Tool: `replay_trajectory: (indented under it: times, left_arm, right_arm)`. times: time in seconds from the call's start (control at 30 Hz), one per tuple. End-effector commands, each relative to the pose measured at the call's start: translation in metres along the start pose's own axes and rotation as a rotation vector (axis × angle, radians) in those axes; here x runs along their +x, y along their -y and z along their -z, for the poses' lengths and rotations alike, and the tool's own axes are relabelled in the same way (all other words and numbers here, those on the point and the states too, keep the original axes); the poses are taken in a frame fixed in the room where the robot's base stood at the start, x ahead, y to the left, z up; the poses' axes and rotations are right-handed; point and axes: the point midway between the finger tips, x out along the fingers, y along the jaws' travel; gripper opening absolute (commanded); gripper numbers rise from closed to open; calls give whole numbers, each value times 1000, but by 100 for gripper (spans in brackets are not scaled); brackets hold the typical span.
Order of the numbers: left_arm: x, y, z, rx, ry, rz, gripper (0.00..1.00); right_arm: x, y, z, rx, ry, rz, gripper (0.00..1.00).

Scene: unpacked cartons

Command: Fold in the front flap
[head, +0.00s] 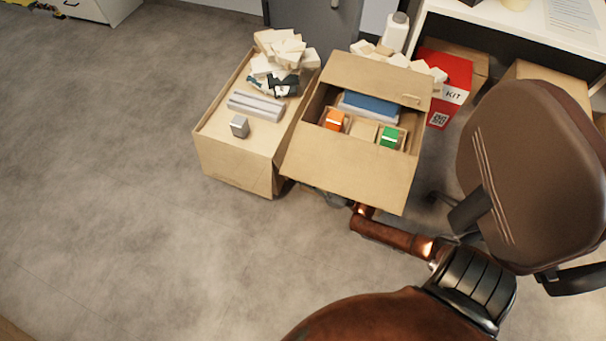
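An open cardboard carton (416,113) stands at the upper middle of the head view. Its front flap (348,174) sticks out toward me from the front edge of the opening. Its back flap (375,77) is also folded outward. Inside I see a blue item, an orange box and a green box. My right gripper (330,198) is low at the front flap's near edge, mostly hidden beneath the flap. Its fingers do not show clearly, so I cannot tell whether they touch the carton. My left gripper is not in view.
A second carton (223,167) stands left of it, carrying a grey cube (239,126) and pale packing pieces (285,50). A brown office chair (535,170) stands close on the right. A red kit box (457,70) is behind. The floor at left is clear.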

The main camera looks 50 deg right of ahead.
Motion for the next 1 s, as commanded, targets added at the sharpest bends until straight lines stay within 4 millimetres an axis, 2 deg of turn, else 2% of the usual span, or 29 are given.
replay_trajectory:
  times: [0.2, 0.4, 1.0]
  left_arm:
    - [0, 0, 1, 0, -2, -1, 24]
    - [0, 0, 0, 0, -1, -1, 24]
    - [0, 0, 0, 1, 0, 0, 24]
  right_arm:
    - [0, 0, 0, 0, 0, 0, 13]
    - [0, 0, 0, 0, 0, -1, 0]
    - [-3, -6, 0, -2, 1, -4, 0]
